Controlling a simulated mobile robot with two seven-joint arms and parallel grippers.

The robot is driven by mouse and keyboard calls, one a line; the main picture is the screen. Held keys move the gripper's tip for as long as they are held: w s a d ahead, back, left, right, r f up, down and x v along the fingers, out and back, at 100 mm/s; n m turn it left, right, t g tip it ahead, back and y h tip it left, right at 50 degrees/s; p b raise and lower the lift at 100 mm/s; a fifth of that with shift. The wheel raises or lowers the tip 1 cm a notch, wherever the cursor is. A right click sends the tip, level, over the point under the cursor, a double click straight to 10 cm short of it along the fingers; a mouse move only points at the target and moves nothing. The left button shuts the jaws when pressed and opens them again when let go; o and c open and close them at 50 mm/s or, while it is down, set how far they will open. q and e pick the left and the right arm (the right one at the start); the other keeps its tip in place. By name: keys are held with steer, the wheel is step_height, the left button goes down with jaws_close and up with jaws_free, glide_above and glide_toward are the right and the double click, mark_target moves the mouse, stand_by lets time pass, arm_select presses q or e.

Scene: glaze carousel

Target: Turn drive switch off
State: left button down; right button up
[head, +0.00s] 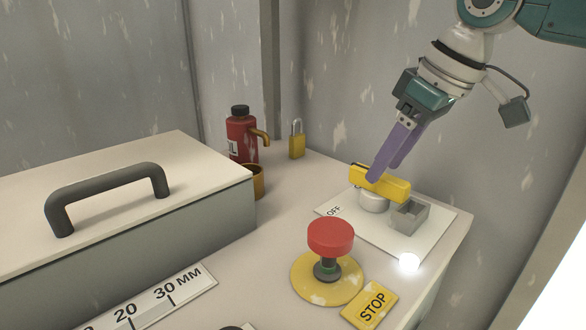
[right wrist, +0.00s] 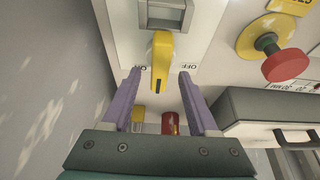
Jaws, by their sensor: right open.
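The drive switch has a yellow bar handle (head: 392,189) on a round white base (head: 373,202), on a white plate (head: 331,224). The OFF label shows left of the handle in the head view; ON and OFF flank it in the right wrist view. My right gripper (head: 383,172) has two purple fingers, open, at the handle. In the right wrist view the handle (right wrist: 162,50) reaches between the fingertips (right wrist: 160,74), with a visible gap on each side. A white lamp (head: 409,262) glows at the plate's near edge. My left gripper is not in view.
A red stop button (head: 331,236) on a yellow disc stands in front of the plate. A grey open box (head: 410,215) is beside the handle. A red bottle (head: 242,138), a padlock (head: 297,142) and a large box with a dark handle (head: 107,190) stand left.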

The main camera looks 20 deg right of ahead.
mark_target(377, 190)
steer(key=shift+x, duration=1.35)
jaws_close()
